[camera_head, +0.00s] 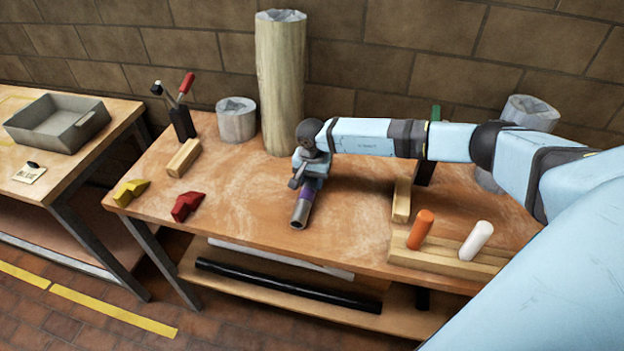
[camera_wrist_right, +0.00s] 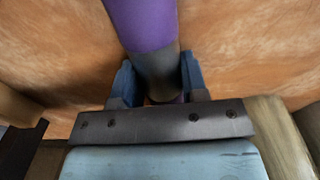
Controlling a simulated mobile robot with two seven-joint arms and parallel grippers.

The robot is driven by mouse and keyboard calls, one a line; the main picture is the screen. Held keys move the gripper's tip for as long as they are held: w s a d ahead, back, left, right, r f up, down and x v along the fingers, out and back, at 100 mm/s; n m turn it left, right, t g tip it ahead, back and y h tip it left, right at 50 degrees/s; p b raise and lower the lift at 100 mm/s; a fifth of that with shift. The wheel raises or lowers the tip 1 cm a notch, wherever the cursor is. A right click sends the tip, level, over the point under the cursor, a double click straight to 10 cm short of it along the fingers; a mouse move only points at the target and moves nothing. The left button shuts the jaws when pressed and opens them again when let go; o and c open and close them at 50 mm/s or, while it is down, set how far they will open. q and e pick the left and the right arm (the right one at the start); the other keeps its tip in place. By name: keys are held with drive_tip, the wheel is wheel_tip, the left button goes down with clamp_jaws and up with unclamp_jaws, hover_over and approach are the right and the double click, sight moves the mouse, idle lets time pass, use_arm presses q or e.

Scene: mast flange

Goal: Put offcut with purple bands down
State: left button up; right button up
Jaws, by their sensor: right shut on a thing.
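The offcut with purple bands (camera_head: 301,209) is a short grey tube with a purple band. In the head view it is at the middle of the wooden table (camera_head: 250,230), its open end pointing toward the front edge. My right gripper (camera_head: 309,180) is shut on the offcut, with a finger on each side of it. In the right wrist view the fingers (camera_wrist_right: 158,85) hold a grey part of the offcut (camera_wrist_right: 140,25) beside a wide purple band. The tube is at or very close to the tabletop; I cannot tell whether it touches. My left gripper is not in view.
A tall pale column (camera_head: 280,80) stands behind my right gripper. A red block (camera_head: 187,206), a yellow block (camera_head: 130,192) and a wooden block (camera_head: 184,158) lie to the left. A wooden rack with orange (camera_head: 420,229) and white (camera_head: 476,240) pegs is at right. Table between is clear.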

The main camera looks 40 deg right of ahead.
drive_tip(key=o, duration=1)
drive_tip(key=shift+f, duration=0.1)
wheel_tip(320, 180, up, 12)
drive_tip(key=shift+r+b, duration=0.15)
drive_tip(key=shift+b, duration=0.3)
